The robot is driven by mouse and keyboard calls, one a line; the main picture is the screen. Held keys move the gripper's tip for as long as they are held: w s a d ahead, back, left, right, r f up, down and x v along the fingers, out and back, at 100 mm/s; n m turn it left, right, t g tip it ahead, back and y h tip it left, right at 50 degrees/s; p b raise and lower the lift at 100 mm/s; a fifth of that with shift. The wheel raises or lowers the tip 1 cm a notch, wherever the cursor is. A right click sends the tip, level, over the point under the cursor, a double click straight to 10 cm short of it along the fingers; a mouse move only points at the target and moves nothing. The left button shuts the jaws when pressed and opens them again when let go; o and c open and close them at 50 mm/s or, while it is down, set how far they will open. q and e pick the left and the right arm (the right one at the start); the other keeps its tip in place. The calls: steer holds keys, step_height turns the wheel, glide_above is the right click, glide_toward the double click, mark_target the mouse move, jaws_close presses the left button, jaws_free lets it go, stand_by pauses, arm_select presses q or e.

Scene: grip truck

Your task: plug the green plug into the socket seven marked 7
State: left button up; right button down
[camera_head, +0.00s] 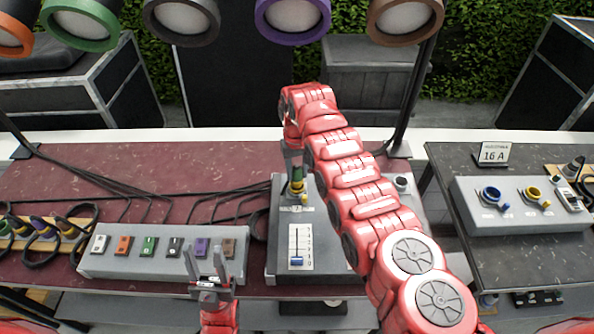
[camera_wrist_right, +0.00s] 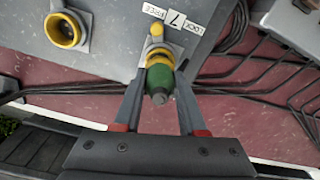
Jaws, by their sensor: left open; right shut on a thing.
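The green plug (camera_wrist_right: 160,80) is between the fingers of my right gripper (camera_wrist_right: 161,78), which is shut on it. The plug's front end meets the yellow ring of a socket (camera_wrist_right: 158,54) beside a label with a 7 and a yellow lever (camera_wrist_right: 157,31). How deep it sits cannot be told. In the head view the plug (camera_head: 297,186) shows below my right gripper (camera_head: 294,168), over the grey box (camera_head: 275,245). My left gripper (camera_head: 208,262) is open and empty in front of the switch panel.
A panel of coloured switches (camera_head: 150,262) stands left of the grey box. Another yellow-ringed socket (camera_wrist_right: 66,30) is beside socket 7. Black cables lie on the dark red table (camera_head: 60,160). A right-hand table holds a socket box (camera_head: 520,222) and a 16 A sign (camera_head: 493,154).

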mark_target(297, 165)
steer(key=shift+f+b, duration=0.75)
steer(key=shift+f, duration=0.3)
steer(key=shift+c, duration=0.4)
jaws_free()
steer(key=shift+r, duration=0.15)
steer(key=shift+r+p, duration=0.5)
steer(key=shift+r, duration=1.9)
